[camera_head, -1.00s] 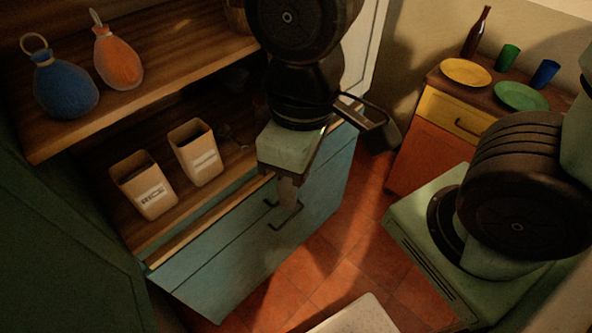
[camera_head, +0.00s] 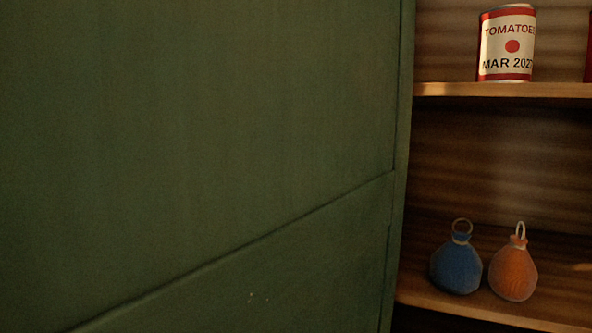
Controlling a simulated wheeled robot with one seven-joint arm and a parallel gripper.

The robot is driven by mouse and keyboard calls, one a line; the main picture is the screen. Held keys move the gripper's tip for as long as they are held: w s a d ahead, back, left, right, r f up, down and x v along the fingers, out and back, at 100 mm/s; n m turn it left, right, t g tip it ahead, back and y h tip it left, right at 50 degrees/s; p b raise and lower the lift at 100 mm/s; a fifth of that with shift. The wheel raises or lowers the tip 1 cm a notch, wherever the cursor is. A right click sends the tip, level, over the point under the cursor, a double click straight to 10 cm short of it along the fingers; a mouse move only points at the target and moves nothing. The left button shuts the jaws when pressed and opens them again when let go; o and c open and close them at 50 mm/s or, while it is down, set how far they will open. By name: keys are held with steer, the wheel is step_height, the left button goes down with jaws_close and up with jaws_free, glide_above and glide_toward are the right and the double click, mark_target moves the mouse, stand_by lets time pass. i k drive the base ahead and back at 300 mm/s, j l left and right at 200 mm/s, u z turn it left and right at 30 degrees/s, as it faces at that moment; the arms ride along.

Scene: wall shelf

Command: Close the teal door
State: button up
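A large dark green panel (camera_head: 200,120) fills the left and middle of the view. A slanting seam splits it from a lower panel (camera_head: 300,270). Its right edge (camera_head: 402,150) runs upright beside open shelves. I cannot tell whether this green surface is the teal door; no handle or hinge shows on it. No clearly teal door is in view. My gripper is out of view, so its place relative to the green panel does not show.
Wooden shelves stand at the right. A tomato can (camera_head: 507,45) is on the upper shelf (camera_head: 500,91). A red edge (camera_head: 589,50) shows at the far right.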

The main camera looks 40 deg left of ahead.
mark_target(166, 165)
steer(key=k+j, duration=0.25)
steer(key=k, duration=0.25)
steer(key=k+j, duration=0.25)
steer(key=k, duration=0.2)
steer(key=k+j, duration=0.1)
steer(key=j, duration=0.2)
steer(key=k+j, duration=0.15)
steer(key=j, duration=0.2)
steer(key=k+j, duration=0.1)
steer(key=j, duration=0.2)
steer(key=k+j, duration=0.15)
steer(key=j, duration=0.2)
steer(key=j+u, duration=0.15)
steer(key=u, duration=0.35)
steer(key=j+u, duration=0.15)
steer(key=u, duration=0.35)
steer(key=i+l, duration=0.05)
